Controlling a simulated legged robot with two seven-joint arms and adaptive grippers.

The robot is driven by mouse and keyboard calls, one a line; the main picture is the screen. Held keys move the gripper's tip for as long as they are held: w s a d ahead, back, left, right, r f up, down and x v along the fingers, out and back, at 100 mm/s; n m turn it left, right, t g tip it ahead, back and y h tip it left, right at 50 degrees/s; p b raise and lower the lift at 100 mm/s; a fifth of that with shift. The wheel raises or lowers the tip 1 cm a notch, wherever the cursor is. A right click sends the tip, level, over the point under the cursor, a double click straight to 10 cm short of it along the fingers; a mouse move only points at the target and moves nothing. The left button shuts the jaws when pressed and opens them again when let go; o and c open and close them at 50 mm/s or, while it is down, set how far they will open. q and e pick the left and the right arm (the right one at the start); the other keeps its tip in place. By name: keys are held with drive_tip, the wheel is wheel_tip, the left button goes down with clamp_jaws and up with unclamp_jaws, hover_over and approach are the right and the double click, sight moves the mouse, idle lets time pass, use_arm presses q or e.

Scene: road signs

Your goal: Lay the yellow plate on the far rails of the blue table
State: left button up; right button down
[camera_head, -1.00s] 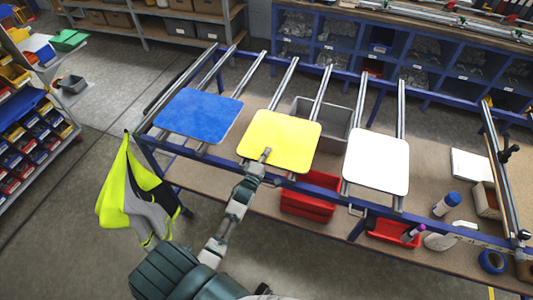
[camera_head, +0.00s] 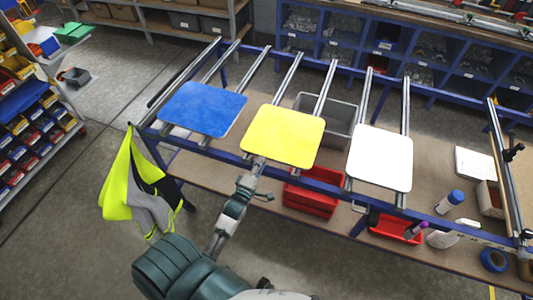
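The yellow plate (camera_head: 284,136) lies flat across a pair of metal rails on the blue table (camera_head: 330,188), at its near side, between a blue plate (camera_head: 203,109) and a white plate (camera_head: 381,158). The rails (camera_head: 287,77) run bare behind it to the table's far edge. My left gripper (camera_head: 262,178) is at the plate's near edge, with its fingers spread apart; one fingertip is close to the edge, and I cannot tell whether it touches. My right gripper is not in view.
A grey bin (camera_head: 334,113) and red bins (camera_head: 314,190) sit on the shelf below the rails. A hi-vis vest (camera_head: 139,190) hangs at the table's left corner. Bottles (camera_head: 448,203) and a blue tape roll (camera_head: 494,260) are at the right.

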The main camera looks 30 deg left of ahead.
use_arm(q)
drive_tip(key=shift+s+d, duration=0.15)
drive_tip(key=shift+s, duration=0.8)
drive_tip(key=shift+s+d, duration=0.1)
drive_tip(key=shift+s, duration=0.8)
drive_tip(key=shift+f, duration=0.1)
drive_tip(key=s+d+f+m+g+h, duration=0.1)
drive_tip(key=s+d+f+m+g, duration=0.25)
drive_tip(key=f, duration=0.85)
drive_tip(key=s+d+f+m+g+h, duration=0.1)
drive_tip(key=s+d+f+m+g, duration=0.2)
drive_tip(key=f, duration=0.8)
drive_tip(key=s+d+f+m+g+h, duration=0.1)
drive_tip(key=s+d+f+m+g, duration=0.25)
drive_tip(key=f, duration=0.85)
drive_tip(key=s+f+m+g, duration=0.3)
drive_tip(key=s+f+m, duration=0.3)
drive_tip(key=s, duration=0.9)
drive_tip(key=s+d+f+m+g, duration=0.1)
drive_tip(key=s+f+m+g, duration=0.3)
drive_tip(key=s+f, duration=0.6)
drive_tip(key=s+m, duration=0.2)
drive_tip(key=s, duration=0.4)
drive_tip(key=shift+f, duration=0.25)
drive_tip(key=shift+w+d, duration=0.15)
